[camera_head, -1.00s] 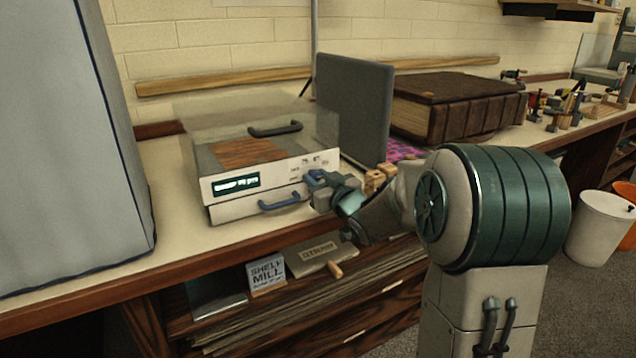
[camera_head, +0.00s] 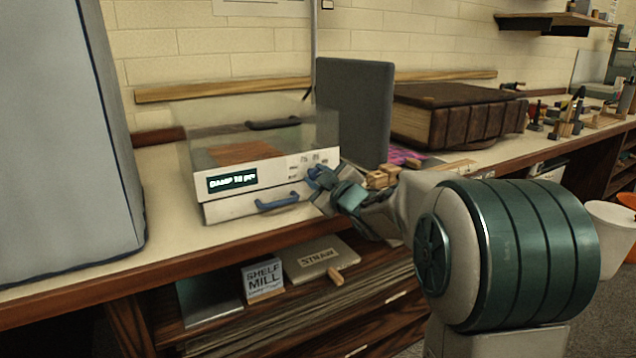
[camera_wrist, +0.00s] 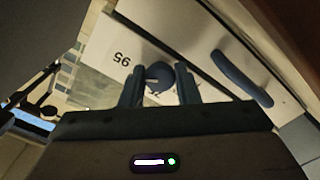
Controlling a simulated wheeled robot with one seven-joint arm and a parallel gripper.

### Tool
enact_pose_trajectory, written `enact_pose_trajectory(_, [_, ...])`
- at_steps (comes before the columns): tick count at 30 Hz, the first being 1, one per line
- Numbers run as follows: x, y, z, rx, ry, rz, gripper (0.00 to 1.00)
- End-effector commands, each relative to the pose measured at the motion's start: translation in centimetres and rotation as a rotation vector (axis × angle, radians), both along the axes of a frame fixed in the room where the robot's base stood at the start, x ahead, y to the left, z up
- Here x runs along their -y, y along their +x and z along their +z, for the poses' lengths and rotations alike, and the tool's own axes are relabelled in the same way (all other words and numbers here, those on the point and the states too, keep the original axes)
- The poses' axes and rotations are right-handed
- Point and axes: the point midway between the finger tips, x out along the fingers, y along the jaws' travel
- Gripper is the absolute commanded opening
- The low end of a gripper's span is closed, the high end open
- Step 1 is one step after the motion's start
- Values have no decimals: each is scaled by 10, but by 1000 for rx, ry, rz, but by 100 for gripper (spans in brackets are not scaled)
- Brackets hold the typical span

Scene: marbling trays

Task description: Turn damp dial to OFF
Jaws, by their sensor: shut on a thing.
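The damp dial (camera_wrist: 158,76) is a round dark blue knob on the front of a white box-shaped machine (camera_head: 290,172). In the wrist view it sits between the two fingers of my gripper (camera_wrist: 159,86), which is shut on it. Printed marks, one reading 95, surround the dial; others are hidden by the fingers. In the head view my gripper (camera_head: 318,182) is at the right end of the machine's front and covers most of the dial. The machine's lit display (camera_head: 232,180) appears to begin with DAMP; the rest is hard to read.
A blue drawer handle (camera_head: 277,203) is just left of my gripper. Wooden blocks (camera_head: 381,177) stand close to my wrist. A grey upright panel (camera_head: 354,110) and a thick brown book (camera_head: 460,118) stand behind.

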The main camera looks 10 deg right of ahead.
Motion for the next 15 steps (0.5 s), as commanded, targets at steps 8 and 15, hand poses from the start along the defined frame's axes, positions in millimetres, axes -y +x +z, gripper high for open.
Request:
enact_pose_trajectory(8, [-1,0,-1,3,-18,2,6])
enact_pose_trajectory(15, [-1,0,-1,3,-17,2,34])
